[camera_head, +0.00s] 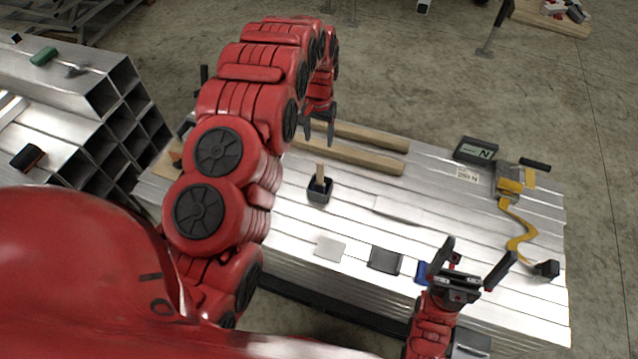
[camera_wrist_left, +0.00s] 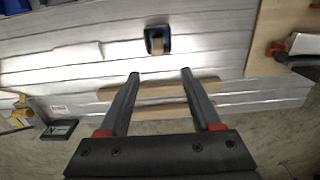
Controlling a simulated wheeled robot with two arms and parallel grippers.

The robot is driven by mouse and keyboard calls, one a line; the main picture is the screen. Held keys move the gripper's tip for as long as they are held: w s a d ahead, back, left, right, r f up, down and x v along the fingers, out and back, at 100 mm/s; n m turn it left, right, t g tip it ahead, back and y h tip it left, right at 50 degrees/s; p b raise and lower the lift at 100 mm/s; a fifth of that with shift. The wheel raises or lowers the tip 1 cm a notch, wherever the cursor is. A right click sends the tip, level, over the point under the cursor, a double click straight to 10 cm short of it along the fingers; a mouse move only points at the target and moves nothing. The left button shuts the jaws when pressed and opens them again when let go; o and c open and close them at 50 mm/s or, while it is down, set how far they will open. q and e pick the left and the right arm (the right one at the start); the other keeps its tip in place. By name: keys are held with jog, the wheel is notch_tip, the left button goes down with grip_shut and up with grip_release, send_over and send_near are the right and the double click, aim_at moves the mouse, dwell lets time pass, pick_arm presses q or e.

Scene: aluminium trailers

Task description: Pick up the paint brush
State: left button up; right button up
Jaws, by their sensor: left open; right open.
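A paint brush (camera_head: 320,174) with a light wooden handle stands upright in a small dark blue cup (camera_head: 319,194) on the aluminium table. In the left wrist view the brush (camera_wrist_left: 158,42) and cup (camera_wrist_left: 147,47) show ahead of the fingertips. My left gripper (camera_head: 319,137) is open and empty, above the table and behind the cup in the head view. Its open fingers also show in the left wrist view (camera_wrist_left: 160,74). The brush's bristles are hidden. My right gripper (camera_head: 480,251) is open and empty over the front right of the table.
Wooden beams (camera_head: 350,155) lie behind the cup. A dark flat block (camera_head: 385,260) and a grey plate (camera_head: 330,248) lie in front. A yellow strap (camera_head: 524,227) and a dark box (camera_head: 475,150) are on the right. Stacked aluminium tubes (camera_head: 115,110) stand at the left.

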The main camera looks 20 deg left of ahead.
pick_arm(q)
jog(key=b, duration=0.5)
send_over(319, 161)
notch_tip(319, 161, down, 6)
jog(key=shift+r, duration=0.25)
notch_tip(319, 161, down, 5)
jog(key=shift+f+p, duration=0.15)
jog(key=shift+p, duration=0.95)
jog(key=shift+s+d+f+p, duration=0.1)
jog(key=shift+f+p, duration=0.05)
jog(key=shift+f, duration=1)
jog(key=shift+s+d+f+p, duration=0.1)
jog(key=shift+f+p, duration=0.05)
jog(key=shift+f, duration=1.7)
jog(key=shift+c, duration=0.3)
grip_shut()
